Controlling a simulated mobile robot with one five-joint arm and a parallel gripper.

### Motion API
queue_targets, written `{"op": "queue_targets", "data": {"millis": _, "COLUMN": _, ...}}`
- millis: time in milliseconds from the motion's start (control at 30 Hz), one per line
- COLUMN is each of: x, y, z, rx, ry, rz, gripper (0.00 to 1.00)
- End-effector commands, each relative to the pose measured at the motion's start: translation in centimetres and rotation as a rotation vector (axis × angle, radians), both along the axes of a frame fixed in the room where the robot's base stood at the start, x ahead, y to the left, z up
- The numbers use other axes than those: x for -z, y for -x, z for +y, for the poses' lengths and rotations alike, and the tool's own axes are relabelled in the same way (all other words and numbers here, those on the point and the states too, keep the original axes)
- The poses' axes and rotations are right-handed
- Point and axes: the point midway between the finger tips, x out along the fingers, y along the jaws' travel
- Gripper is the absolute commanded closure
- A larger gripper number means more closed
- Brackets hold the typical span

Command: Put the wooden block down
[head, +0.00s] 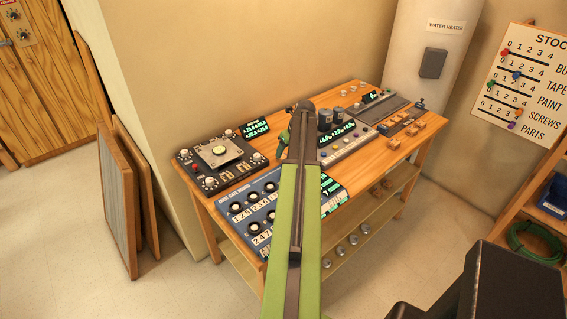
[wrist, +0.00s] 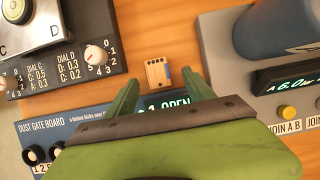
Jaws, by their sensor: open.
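A small light wooden block (wrist: 156,74) sits on the bare wooden bench top in the wrist view, with a small blue piece at its right edge. My gripper (wrist: 161,80) is open, its two green fingers apart on either side of the block, with gaps between them and it. I cannot tell how high the fingertips are above the bench. In the head view, part of my gripper (head: 284,142) shows beside my arm, over the middle of the bench (head: 209,203). The block there is hidden behind my arm.
A black dial panel (head: 184,158) stands left, and the blue dust gate board (head: 238,190) is at the bench front. A grey console (head: 350,143) with cylinders is right of my gripper. Several other wooden pieces (head: 393,144) lie at the bench's right end.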

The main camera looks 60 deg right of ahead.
Motion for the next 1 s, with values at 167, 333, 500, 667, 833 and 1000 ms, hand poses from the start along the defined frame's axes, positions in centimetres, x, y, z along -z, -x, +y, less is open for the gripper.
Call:
{"op": "queue_targets", "data": {"millis": 167, "x": 3.9, "y": -0.9, "z": 0.0, "rx": -0.001, "ry": 0.0, "rz": 0.0, "gripper": 0.38}}
{"op": "queue_targets", "data": {"millis": 333, "x": 4.3, "y": -1.3, "z": -0.1, "rx": 0.0, "ry": 0.0, "rz": 0.0, "gripper": 0.38}}
{"op": "queue_targets", "data": {"millis": 500, "x": 4.1, "y": -1.3, "z": -0.1, "rx": 0.0, "ry": 0.0, "rz": 0.0, "gripper": 0.43}}
{"op": "queue_targets", "data": {"millis": 667, "x": 4.1, "y": -1.3, "z": -0.1, "rx": 0.0, "ry": 0.0, "rz": 0.0, "gripper": 0.64}}
{"op": "queue_targets", "data": {"millis": 833, "x": 4.1, "y": -1.3, "z": -0.1, "rx": 0.0, "ry": 0.0, "rz": 0.0, "gripper": 0.87}}
{"op": "queue_targets", "data": {"millis": 1000, "x": 4.1, "y": -1.3, "z": -0.1, "rx": 0.0, "ry": 0.0, "rz": 0.0, "gripper": 1.0}}
